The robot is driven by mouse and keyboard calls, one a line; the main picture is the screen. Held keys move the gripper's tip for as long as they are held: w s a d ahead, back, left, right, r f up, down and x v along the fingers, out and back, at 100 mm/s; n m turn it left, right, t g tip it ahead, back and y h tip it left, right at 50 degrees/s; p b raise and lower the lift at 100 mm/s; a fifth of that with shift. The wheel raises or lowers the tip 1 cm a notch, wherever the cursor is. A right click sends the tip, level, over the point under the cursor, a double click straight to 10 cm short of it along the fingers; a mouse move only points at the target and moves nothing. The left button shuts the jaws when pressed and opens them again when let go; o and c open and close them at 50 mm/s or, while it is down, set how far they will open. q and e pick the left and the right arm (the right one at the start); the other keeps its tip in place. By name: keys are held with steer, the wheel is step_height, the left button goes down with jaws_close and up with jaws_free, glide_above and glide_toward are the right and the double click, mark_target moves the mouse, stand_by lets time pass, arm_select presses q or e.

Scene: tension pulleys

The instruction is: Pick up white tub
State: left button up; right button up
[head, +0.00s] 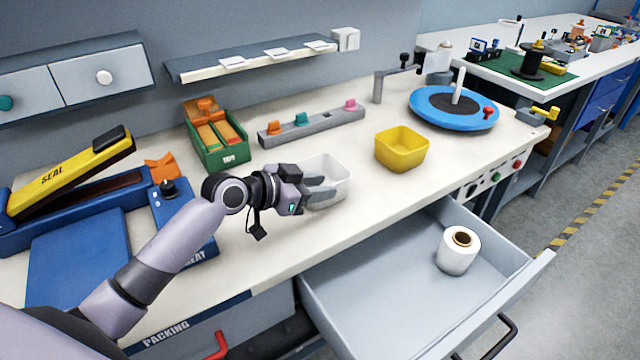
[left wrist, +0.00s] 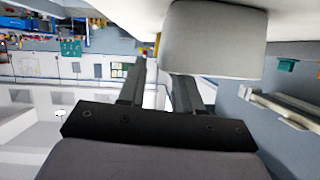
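The white tub (head: 338,172) stands upright on the cream worktop (head: 385,215), left of a yellow tub. My left gripper (head: 322,190) reaches in from the left, and its grey fingers overlap the tub's near left side. The fingers hide part of that side. In the left wrist view the tub (left wrist: 218,38) looms large and pale beyond the fingers. The two dark fingers of my left gripper (left wrist: 160,78) stand apart with a gap between them. I cannot tell whether a finger touches the tub. My right gripper is in neither view.
The yellow tub (head: 402,148) is to the right. A rail with coloured knobs (head: 312,125) and a green box (head: 217,138) stand behind. The blue sealer (head: 80,215) is at left. An open drawer (head: 375,302) holding a white roll (head: 457,255) juts out in front.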

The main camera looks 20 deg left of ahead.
mark_target(335, 184)
arm_select(q)
steer(key=shift+x, duration=2.25)
jaws_close()
